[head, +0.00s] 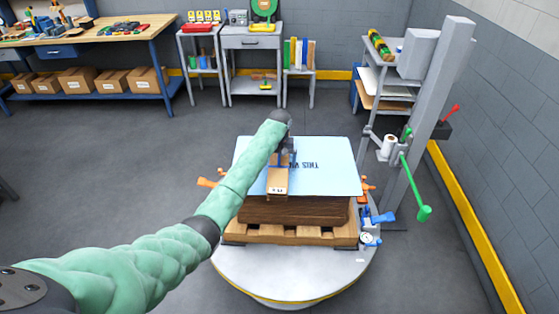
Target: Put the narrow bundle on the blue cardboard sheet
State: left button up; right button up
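The narrow bundle (278,185) is a slim tan block with a dark band and a small printed mark on its near end. My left gripper (284,157) is at the bundle's far part, pointing down. My arm hides part of it, so I cannot see whether its fingers press on the bundle. My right gripper is out of view.
The sheet tops a brown stack (295,211) on a wooden pallet (290,233), on a round grey turntable (290,277). Orange and blue clamps stand at its sides. A grey post (425,120) with a green handle (415,188) rises at the right. Benches line the back wall.

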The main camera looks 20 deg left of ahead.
pick_arm(q)
jog(key=shift+r, duration=0.1)
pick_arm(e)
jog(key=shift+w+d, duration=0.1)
pick_arm(q)
jog(key=shift+r, duration=0.15)
jog(key=shift+r+b, duration=0.3)
notch_tip(320, 180, up, 10)
jog(key=b, duration=0.3)
jog(key=shift+r, duration=0.6)
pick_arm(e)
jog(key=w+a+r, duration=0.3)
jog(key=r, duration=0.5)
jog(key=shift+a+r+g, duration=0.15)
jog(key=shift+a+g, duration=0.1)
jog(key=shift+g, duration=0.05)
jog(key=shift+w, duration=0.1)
